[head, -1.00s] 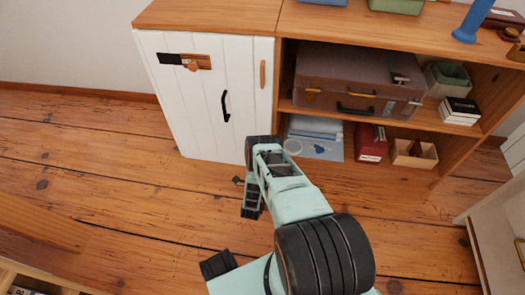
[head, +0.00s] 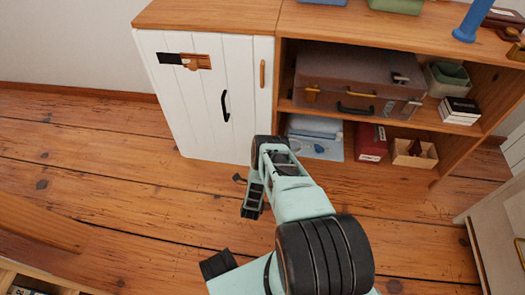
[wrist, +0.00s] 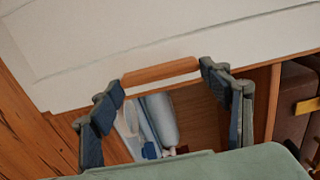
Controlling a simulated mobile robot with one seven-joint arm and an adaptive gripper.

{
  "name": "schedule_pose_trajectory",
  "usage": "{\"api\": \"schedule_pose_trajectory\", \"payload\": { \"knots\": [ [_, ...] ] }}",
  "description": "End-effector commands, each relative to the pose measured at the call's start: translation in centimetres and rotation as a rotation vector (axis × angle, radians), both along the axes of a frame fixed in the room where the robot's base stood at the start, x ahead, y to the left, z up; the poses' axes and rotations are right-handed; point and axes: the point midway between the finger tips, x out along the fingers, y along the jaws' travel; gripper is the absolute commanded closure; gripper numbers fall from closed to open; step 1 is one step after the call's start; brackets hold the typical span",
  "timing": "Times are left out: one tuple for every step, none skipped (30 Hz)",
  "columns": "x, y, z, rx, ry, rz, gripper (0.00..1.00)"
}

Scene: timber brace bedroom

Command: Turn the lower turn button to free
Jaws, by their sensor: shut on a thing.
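The lower turn button is a short wooden bar (wrist: 160,72) in the wrist view, by the edge of the white door (wrist: 200,30). My gripper (wrist: 163,79) has one blue-padded finger at each end of the bar and is shut on it lengthwise. The bar lies roughly parallel to the door edge. In the head view the lower button and my fingertips are hidden behind my arm. The white door (head: 200,110) looks closed there. A similar upper wooden button (head: 262,74) stands upright near the door's right edge.
A black handle (head: 225,106) and a dark-and-wooden latch (head: 190,61) are on the door. Open shelves to the right hold a brown suitcase (head: 340,78), a red box (head: 371,143) and a small wooden bin (head: 414,161).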

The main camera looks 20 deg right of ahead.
Motion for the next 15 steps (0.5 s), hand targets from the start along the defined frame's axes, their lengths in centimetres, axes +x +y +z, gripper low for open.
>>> {"api": "schedule_pose_trajectory", "payload": {
  "knots": [
    [0.17,-0.11,0.12,0.002,-0.004,-0.001,0.26],
    [0.16,-0.1,0.12,0.002,-0.004,-0.001,0.23],
    [0.15,-0.09,0.1,0.002,-0.004,-0.001,0.18],
    [0.13,-0.08,0.09,0.001,-0.003,-0.001,0.15],
    [0.12,-0.07,0.08,0.001,-0.003,-0.001,0.12],
    [0.1,-0.06,0.07,0.002,-0.002,-0.001,0.12],
    [0.1,-0.05,0.07,0.001,-0.002,-0.001,0.12],
    [0.09,-0.05,0.06,0.001,-0.002,-0.001,0.12],
    [0.07,-0.04,0.05,0.001,-0.002,-0.001,0.12],
    [0.07,-0.04,0.05,0.001,-0.002,-0.001,0.12],
    [0.06,-0.03,0.04,0.001,-0.002,0.0,0.12],
    [0.05,-0.03,0.04,0.0,-0.001,0.0,0.12],
    [0.05,-0.03,0.05,0.0,-0.001,0.0,0.12],
    [0.05,-0.03,0.09,0.0,-0.001,0.0,0.12],
    [0.08,-0.03,0.2,0.0,-0.001,0.0,0.12]
  ]
}}
